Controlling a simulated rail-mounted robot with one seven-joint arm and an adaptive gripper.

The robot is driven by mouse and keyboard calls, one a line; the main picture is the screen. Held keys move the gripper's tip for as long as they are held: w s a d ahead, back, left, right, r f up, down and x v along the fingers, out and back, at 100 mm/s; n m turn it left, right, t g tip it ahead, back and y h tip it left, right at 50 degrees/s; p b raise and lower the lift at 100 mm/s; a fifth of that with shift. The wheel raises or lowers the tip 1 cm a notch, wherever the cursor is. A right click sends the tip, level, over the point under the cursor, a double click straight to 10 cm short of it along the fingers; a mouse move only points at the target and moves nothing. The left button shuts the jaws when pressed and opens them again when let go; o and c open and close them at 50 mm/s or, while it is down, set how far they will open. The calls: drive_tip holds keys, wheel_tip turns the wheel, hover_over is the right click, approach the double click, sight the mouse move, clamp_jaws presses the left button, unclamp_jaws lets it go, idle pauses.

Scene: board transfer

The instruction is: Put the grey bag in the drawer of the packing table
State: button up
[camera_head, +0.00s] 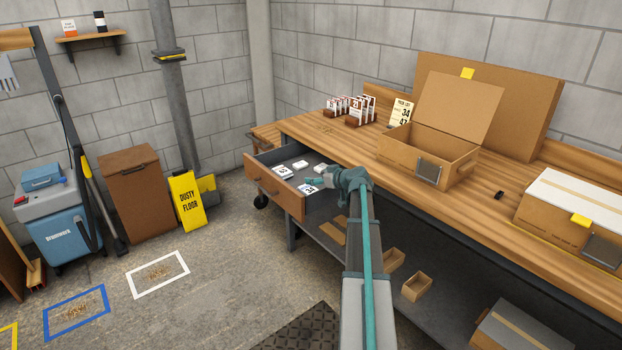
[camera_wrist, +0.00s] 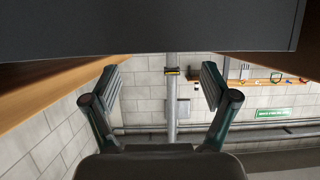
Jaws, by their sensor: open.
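The packing table (camera_head: 330,128) stands along the wall with its wooden-fronted drawer (camera_head: 270,190) pulled out. Several small pale pieces with printed numbers lie in the drawer, one (camera_head: 308,188) near the gripper and one (camera_head: 283,172) farther left. I cannot tell for sure which thing is the grey bag; my gripper may hide it. My gripper (camera_head: 316,182) is over the drawer, close to the nearer numbered piece; I cannot tell whether it touches. In the wrist view its fingers (camera_wrist: 160,88) are spread apart with nothing between them.
An open cardboard box (camera_head: 420,150) and a card with numbers (camera_head: 400,113) stand on the tabletop. A closed box (camera_head: 575,215) sits at the right. Small open boxes (camera_head: 416,287) lie on the shelf below. In the wrist view a dark panel (camera_wrist: 150,28) fills the top.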

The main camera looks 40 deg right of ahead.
drive_tip(key=v, duration=0.5)
drive_tip(key=shift+s+r, duration=0.15)
drive_tip(key=shift+s, duration=0.25)
drive_tip(key=s+a+f+m+g+y+p, duration=0.15)
drive_tip(key=s+a+f+g, duration=0.35)
drive_tip(key=a+f, duration=0.55)
drive_tip(key=s+a+f+m+g, duration=0.2)
drive_tip(key=s+a+f, duration=0.6)
drive_tip(key=f, duration=0.4)
drive_tip(key=s+a+f+m+g+y, duration=0.15)
drive_tip(key=s+a+f+g, duration=0.25)
drive_tip(key=a+f, duration=0.65)
drive_tip(key=s+a+f+n+g+h+p, duration=0.1)
drive_tip(key=s+a+f+g, duration=0.2)
drive_tip(key=s+a, duration=0.4)
drive_tip(key=s+a+f+n+g+h+p, duration=0.1)
drive_tip(key=s+a, duration=0.6)
drive_tip(key=s, duration=0.8)
drive_tip(key=s+a+f+n+g+h+p, duration=0.1)
drive_tip(key=s+a+f+g, duration=0.4)
drive_tip(key=s, duration=0.6)
wheel_tip(320, 180, down, 2)
drive_tip(key=a+n, duration=0.1)
drive_tip(key=a, duration=0.2)
drive_tip(key=shift+n+p, duration=0.3)
drive_tip(key=shift+n, duration=0.1)
